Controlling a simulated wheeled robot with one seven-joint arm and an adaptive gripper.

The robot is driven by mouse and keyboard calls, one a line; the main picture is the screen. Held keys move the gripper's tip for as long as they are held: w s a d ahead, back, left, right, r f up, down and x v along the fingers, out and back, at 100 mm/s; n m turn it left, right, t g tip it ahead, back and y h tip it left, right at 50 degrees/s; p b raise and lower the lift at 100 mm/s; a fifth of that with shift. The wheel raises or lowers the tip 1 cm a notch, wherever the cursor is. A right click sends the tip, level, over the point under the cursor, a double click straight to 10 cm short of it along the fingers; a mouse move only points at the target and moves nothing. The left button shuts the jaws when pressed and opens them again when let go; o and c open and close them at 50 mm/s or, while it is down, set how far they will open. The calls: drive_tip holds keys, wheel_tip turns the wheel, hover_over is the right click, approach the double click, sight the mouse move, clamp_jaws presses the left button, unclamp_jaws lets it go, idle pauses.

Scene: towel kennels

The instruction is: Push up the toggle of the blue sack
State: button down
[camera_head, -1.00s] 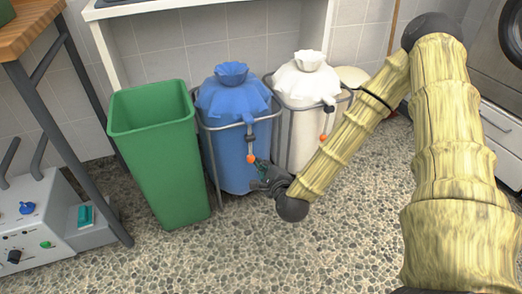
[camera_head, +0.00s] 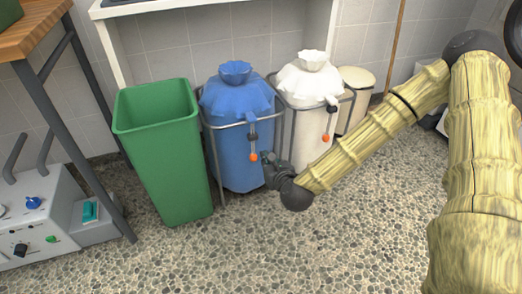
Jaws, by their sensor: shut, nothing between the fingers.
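The blue sack (camera_head: 238,110) hangs in a grey wire stand, with its gathered neck on top. A cord hangs down its front, with a dark toggle (camera_head: 251,137) on it and an orange ball (camera_head: 253,156) at its lower end. My gripper (camera_head: 266,158) is shut and empty, just right of the orange ball and lower than the toggle. It points up and left toward the sack. I cannot tell whether its fingertips touch the ball or the cord.
A white sack (camera_head: 305,80) with its own cord and orange ball (camera_head: 326,138) stands to the right, behind my forearm. A green bin (camera_head: 165,165) stands close on the left. A lidded cream bin (camera_head: 360,80) is behind. The pebbled floor in front is clear.

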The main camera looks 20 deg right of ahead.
sight(255, 139)
drive_tip(key=b+x, duration=0.4)
drive_tip(key=x, duration=0.6)
drive_tip(key=shift+r, duration=0.15)
idle(0.5)
drive_tip(key=shift+r+p, duration=1.3)
drive_tip(key=shift+r, duration=0.75)
drive_tip(key=shift+s, duration=0.15)
